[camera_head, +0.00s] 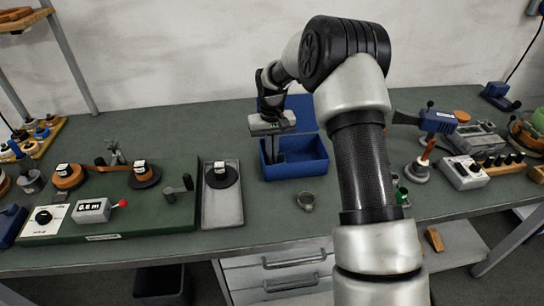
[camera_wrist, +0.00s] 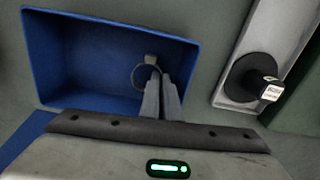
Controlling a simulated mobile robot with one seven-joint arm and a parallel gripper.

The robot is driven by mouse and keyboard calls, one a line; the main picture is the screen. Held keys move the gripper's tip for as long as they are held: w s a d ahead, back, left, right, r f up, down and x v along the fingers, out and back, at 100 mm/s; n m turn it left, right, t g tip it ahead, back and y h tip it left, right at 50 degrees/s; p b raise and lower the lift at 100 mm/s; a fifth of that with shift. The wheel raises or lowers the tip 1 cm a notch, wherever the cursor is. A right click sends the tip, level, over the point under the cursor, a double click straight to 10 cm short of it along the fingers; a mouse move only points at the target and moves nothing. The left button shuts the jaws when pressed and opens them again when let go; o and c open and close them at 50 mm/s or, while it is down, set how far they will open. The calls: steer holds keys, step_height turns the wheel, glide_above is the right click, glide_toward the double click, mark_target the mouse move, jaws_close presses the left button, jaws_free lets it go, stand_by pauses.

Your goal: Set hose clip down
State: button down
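My gripper (camera_head: 276,152) points down over the blue bin (camera_head: 315,164) in the head view. In the wrist view its fingers (camera_wrist: 160,78) are close together, with a thin metal ring, the hose clip (camera_wrist: 134,79), at their tips. The clip's small screw housing sticks up beyond the fingertips. Part of the ring is hidden by the fingers. The clip appears inside the outline of the blue bin (camera_wrist: 60,100); whether it touches the bin floor cannot be told. In the head view the held clip is not clearly visible.
Another metal ring (camera_head: 306,202) lies on the green bench in front of the bin. A grey tray (camera_head: 222,212) with a black spool stands left of the bin. A winding board (camera_head: 150,222) is farther left. Several tools and a grey switch box (camera_head: 464,172) are at the right.

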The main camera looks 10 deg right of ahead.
steer(key=shift+f, duration=0.3)
steer(key=shift+f, duration=0.1)
steer(key=shift+f, duration=0.15)
steer(key=c, duration=2.3)
jaws_free()
